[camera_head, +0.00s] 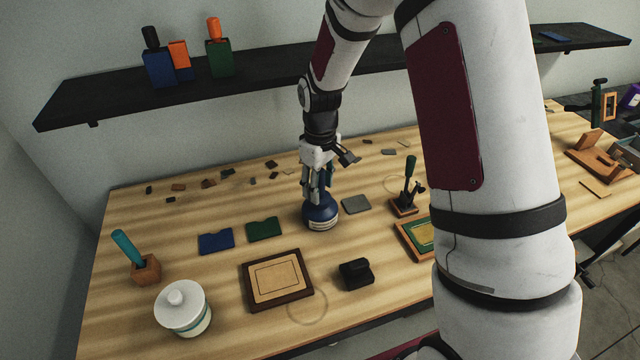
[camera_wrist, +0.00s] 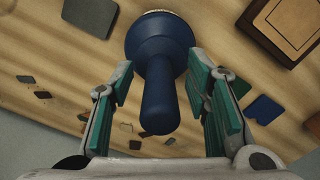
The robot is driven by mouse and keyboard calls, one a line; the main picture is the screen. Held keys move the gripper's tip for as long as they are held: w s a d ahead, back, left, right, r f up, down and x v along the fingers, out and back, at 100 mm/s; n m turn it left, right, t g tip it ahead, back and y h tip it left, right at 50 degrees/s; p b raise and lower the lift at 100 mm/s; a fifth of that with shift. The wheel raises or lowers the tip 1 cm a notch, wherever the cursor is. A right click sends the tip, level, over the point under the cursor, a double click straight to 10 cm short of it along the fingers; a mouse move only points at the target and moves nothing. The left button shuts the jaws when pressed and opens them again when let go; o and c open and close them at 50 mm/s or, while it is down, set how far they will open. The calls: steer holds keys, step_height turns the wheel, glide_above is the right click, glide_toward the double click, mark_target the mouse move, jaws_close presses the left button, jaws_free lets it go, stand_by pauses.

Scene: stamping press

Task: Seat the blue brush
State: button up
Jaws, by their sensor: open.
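The blue brush (camera_head: 320,216) stands upright on the wooden workbench near its middle, bristles down on the bench top. In the wrist view the brush (camera_wrist: 158,75) shows a round blue head and a blue handle pointing toward my palm. My gripper (camera_head: 318,190) is directly above the brush head, its fingers on both sides of the handle. In the wrist view the green finger pads of my gripper (camera_wrist: 165,95) are apart, with a gap on each side of the handle. No seat for the brush can be made out for certain.
A framed wooden board (camera_head: 277,278), a black block (camera_head: 356,273) and a white lidded jar (camera_head: 183,308) stand at the front. Blue (camera_head: 216,241) and green (camera_head: 264,229) flat pieces lie left of the brush. A green-handled tool (camera_head: 407,190) stands to the right. A dark shelf (camera_head: 110,97) runs behind.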

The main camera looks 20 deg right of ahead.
steer(key=shift+r, duration=0.15)
step_height(320, 180, up, 12)
steer(key=shift+f, duration=0.15)
stand_by(0.5)
steer(key=s+r+m+t, duration=0.2)
steer(key=s+r, duration=0.5)
steer(key=s, duration=0.5)
steer(key=s+r+m+t, duration=0.3)
steer(key=s+r, duration=0.5)
steer(key=s, duration=0.5)
steer(key=shift+s+r+m+t, duration=0.15)
steer(key=shift+s+m+t, duration=0.15)
steer(key=shift+m, duration=0.2)
